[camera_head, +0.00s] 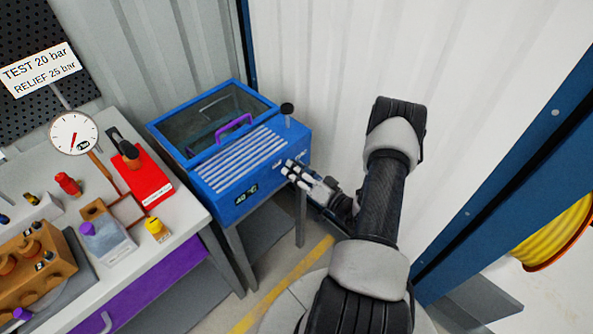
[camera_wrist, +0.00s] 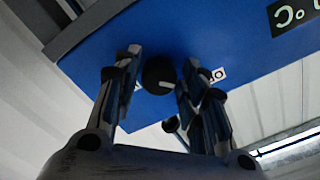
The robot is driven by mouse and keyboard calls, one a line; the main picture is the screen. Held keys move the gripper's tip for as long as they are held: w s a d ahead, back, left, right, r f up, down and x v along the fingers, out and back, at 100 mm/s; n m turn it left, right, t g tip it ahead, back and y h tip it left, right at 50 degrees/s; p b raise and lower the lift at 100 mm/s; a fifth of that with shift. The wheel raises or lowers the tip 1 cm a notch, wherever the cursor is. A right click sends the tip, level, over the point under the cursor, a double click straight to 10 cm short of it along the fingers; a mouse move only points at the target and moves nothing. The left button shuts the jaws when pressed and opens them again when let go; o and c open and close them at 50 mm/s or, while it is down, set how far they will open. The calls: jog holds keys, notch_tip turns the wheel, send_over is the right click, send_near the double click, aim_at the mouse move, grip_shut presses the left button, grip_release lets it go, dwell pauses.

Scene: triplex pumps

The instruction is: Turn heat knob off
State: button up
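The heat knob (camera_wrist: 158,75) is a round black knob with a pale pointer mark, on the blue front panel of the heated unit (camera_head: 230,195). In the wrist view it shows between the two fingers of my gripper (camera_wrist: 160,68), with a narrow blue gap on each side. My gripper (camera_head: 290,170) is open and empty at the right part of the unit's front panel. In the head view the gripper covers the knob. The digital display (camera_head: 246,194) reads about 40 °C; part of it shows upside down in the wrist view (camera_wrist: 294,12).
A purple handle (camera_head: 234,128) sits on the unit's glass lid. To the left, a workbench (camera_head: 185,222) holds a pressure gauge (camera_head: 74,133), a red block (camera_head: 145,178) and pump parts. A corrugated wall stands behind; a yellow hose reel (camera_head: 560,235) is at the right.

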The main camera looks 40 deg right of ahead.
jog(key=shift+o, duration=0.9)
jog(key=s, duration=1.2)
jog(key=shift+d, duration=0.45)
